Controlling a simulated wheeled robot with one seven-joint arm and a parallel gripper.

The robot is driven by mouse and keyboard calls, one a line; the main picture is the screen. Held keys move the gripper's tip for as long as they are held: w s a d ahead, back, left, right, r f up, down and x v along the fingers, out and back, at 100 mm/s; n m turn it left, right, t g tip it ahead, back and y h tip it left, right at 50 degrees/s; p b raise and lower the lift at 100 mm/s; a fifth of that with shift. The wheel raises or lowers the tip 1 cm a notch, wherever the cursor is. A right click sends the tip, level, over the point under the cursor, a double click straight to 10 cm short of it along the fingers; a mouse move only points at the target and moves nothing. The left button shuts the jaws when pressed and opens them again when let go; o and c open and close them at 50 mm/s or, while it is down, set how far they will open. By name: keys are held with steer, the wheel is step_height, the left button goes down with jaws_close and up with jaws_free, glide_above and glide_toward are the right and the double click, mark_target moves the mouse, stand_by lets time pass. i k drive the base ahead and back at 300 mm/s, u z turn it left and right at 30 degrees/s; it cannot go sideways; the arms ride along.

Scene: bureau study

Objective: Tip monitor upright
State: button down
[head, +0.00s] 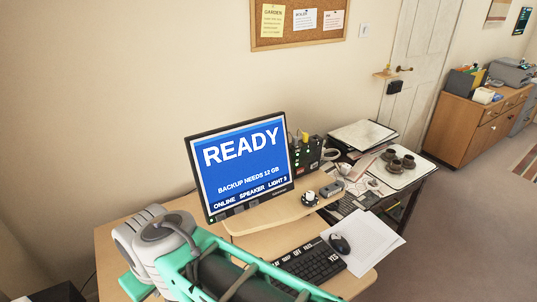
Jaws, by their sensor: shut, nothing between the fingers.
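The monitor (243,164) stands at the back of the desk, close to the wall. Its screen faces me, lit blue with "READY", "BACKUP NEEDS 12 GB" and "ONLINE SPEAKER LIGHT 3". It looks roughly upright, its outline slanting slightly in the picture. Its lower edge is at a light wooden riser (285,212); its stand is hidden. My teal and grey arm crosses the lower left, in front of the desk and below the monitor. My gripper is not visible.
A keyboard (308,263), a mouse (340,244) and paper (371,240) lie on the desk (360,287). A black box with green lights (307,154) stands right of the monitor. Further right, a tray (402,174) holds several brown cups. The floor at right is clear.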

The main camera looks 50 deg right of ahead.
mark_target(237, 164)
steer(key=z, duration=1.45)
